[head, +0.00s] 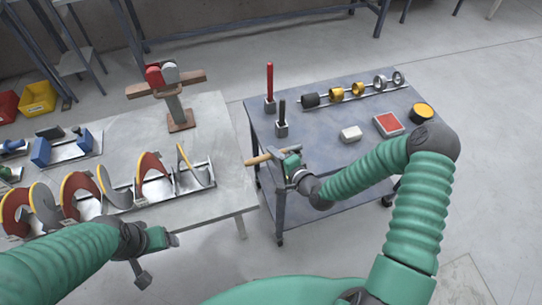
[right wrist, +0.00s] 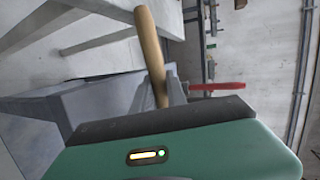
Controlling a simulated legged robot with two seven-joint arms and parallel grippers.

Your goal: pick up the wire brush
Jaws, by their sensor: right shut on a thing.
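The wire brush shows as a light wooden handle (head: 258,159) in the head view. It sticks out to the left from my right gripper (head: 287,162), which is shut on it near the left edge of the blue-grey cart. In the right wrist view the wooden handle (right wrist: 150,50) rises between the fingers (right wrist: 170,92). The bristles cannot be made out; the gripper hides part of the brush. My left gripper (head: 160,241) hangs off the front edge of the grey table, apart from the brush. Whether its jaws are open is unclear.
The cart (head: 310,150) carries a red-handled tool (head: 269,85), a black-handled tool (head: 282,115), a rack of rings (head: 358,88), a white block (head: 351,133), a red-topped box (head: 388,124) and a yellow-topped tin (head: 421,112). The grey table (head: 215,150) holds auger flights (head: 152,178) and a wooden-armed stand (head: 176,100).

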